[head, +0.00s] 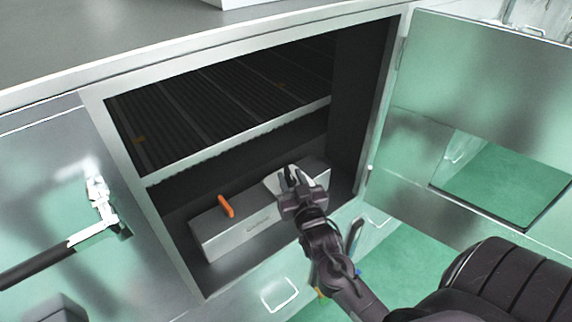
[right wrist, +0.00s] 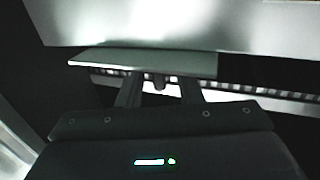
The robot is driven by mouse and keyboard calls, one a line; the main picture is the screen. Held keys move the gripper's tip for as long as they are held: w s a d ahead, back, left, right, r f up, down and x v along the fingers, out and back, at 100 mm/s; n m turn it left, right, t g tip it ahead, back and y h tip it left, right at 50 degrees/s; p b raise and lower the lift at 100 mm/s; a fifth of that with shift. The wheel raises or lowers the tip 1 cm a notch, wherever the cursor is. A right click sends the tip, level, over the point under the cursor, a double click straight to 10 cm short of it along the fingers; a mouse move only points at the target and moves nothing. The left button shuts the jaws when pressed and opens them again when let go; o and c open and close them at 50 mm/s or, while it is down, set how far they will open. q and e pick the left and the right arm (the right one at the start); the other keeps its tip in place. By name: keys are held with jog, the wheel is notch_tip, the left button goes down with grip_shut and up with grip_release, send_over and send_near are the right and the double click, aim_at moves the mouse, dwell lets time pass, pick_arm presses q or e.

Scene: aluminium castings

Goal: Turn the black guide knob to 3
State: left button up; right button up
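My right gripper (head: 291,177) reaches into the open cabinet, over the right part of a grey box with an orange lever. In the right wrist view its two fingers (right wrist: 160,91) stand apart. A small dark stub (right wrist: 160,82) shows between them, below the edge of a pale plate (right wrist: 145,62), touching neither finger as far as I can see. It may be the black guide knob, but I cannot tell for sure. No number or scale is readable. The knob is not visible in the head view. I do not make out my left gripper.
The grey box (head: 226,239) with the orange lever (head: 226,206) sits on the cabinet floor below a dark ribbed bed (head: 215,100). The cabinet door (head: 480,85) stands open at the right. A black-handled lever (head: 45,268) sticks out at the left.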

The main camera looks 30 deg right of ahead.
aim_at(286, 167)
jog(key=x, duration=0.3)
jog(key=shift+w+d+p, duration=0.1)
jog(key=shift+w+p, duration=0.2)
jog(key=shift+w, duration=0.05)
jog(key=shift+w+d, duration=0.1)
jog(key=shift+w, duration=0.1)
jog(key=c, duration=0.6)
pick_arm(q)
jog(key=shift+w+r, duration=0.45)
jog(key=shift+r, duration=0.05)
pick_arm(e)
grip_shut()
